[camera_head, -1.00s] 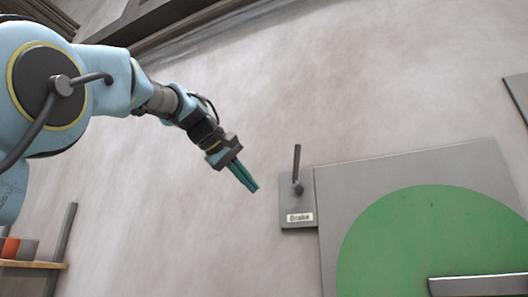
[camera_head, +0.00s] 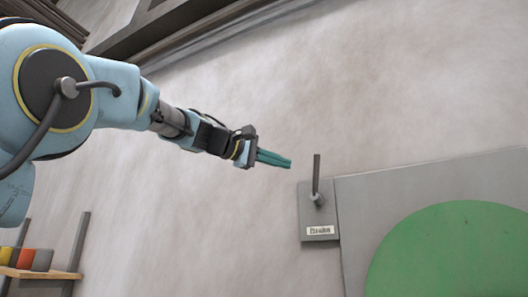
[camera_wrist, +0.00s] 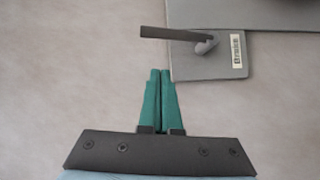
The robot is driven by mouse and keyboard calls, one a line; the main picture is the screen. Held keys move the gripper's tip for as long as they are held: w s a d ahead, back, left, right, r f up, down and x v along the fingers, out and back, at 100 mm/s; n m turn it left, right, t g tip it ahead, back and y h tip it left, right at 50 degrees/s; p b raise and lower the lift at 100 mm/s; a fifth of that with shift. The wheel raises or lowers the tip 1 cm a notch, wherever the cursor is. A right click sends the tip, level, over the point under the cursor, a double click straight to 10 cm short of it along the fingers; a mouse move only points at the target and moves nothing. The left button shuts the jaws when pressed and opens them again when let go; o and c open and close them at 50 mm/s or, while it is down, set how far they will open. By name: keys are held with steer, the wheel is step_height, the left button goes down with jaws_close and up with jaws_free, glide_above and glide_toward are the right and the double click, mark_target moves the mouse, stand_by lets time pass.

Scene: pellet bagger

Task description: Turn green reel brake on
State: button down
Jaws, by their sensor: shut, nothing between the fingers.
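The brake lever (camera_head: 316,175) is a dark rod standing upright on a grey plate (camera_head: 320,220) with a label that reads "Brake". The green reel (camera_head: 455,255) is a large disc on a grey panel to the right of the plate. My gripper (camera_head: 290,162) has teal fingers, shut and empty, left of the lever and near its upper end. In the wrist view my gripper (camera_wrist: 160,72) points toward the lever (camera_wrist: 172,32), which lies across the picture just beyond the fingertips. The fingers look apart from the lever.
The grey panel (camera_head: 400,185) behind the reel stands against a pale wall. A shelf (camera_head: 40,273) with small coloured containers (camera_head: 28,258) is at the lower left. A dark beam (camera_head: 180,35) runs along the top. The wall around my gripper is clear.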

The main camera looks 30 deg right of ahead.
mark_target(315, 164)
steer(key=shift+s+d+f+p, duration=0.1)
steer(key=shift+s+d+p, duration=0.05)
steer(key=shift+s+d, duration=0.45)
steer(key=shift+s+d+f+p, duration=0.2)
steer(key=shift+s+d, duration=0.2)
steer(key=shift+d, duration=0.4)
steer(key=shift+s+d+f+p, duration=0.1)
steer(key=shift+s+d+p, duration=0.05)
steer(key=shift+s+d, duration=0.45)
steer(key=shift+w+d, duration=0.1)
steer(key=shift+r, duration=0.1)
steer(key=s+m+p, duration=0.1)
steer(key=d+m+y+p, duration=0.1)
steer(key=shift+s+r+p, duration=0.3)
steer(key=shift+s, duration=0.05)
steer(key=shift+s+d+f+y, duration=0.3)
steer(key=shift+s+d, duration=0.1)
steer(key=shift+s, duration=0.15)
steer(key=shift+r, duration=0.15)
